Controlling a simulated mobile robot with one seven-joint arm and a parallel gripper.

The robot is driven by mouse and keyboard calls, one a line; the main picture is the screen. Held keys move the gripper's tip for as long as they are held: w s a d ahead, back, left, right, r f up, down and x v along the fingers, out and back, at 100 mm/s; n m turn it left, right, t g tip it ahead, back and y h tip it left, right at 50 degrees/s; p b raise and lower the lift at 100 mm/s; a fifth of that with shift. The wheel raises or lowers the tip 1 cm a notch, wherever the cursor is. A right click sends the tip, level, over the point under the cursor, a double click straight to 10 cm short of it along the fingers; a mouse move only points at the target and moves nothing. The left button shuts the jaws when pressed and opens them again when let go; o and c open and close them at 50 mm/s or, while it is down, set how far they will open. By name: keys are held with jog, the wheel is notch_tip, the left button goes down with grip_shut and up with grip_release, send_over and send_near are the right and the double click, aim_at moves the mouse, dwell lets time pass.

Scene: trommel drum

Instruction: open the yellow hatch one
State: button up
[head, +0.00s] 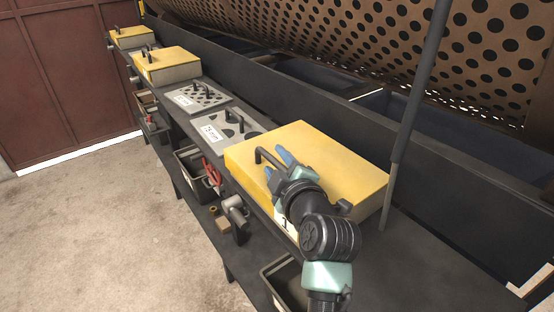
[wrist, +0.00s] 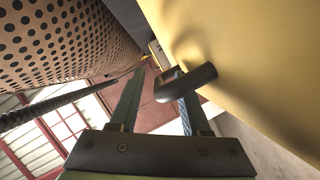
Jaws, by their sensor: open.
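Yellow hatch one (head: 330,165) is the nearest yellow lid, a flat, closed box top with a "1" label on its front, partly hidden by my arm. Its dark bar handle (head: 262,156) stands up at the left part of the lid. My gripper (head: 279,168) is open at this handle, its blue-tipped fingers over the lid. In the wrist view the handle (wrist: 190,82) crosses in front of the right finger, its end reaching toward the gap between the fingers (wrist: 157,105). I cannot tell whether a finger touches it. The yellow lid (wrist: 260,60) fills the right side there.
Two more yellow hatches (head: 167,66) (head: 131,38) and two grey perforated plates (head: 197,97) (head: 226,125) line the bench. A dark upright pole (head: 412,110) stands at the lid's right. The perforated drum (head: 400,40) is behind.

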grip_shut()
dwell(1.4)
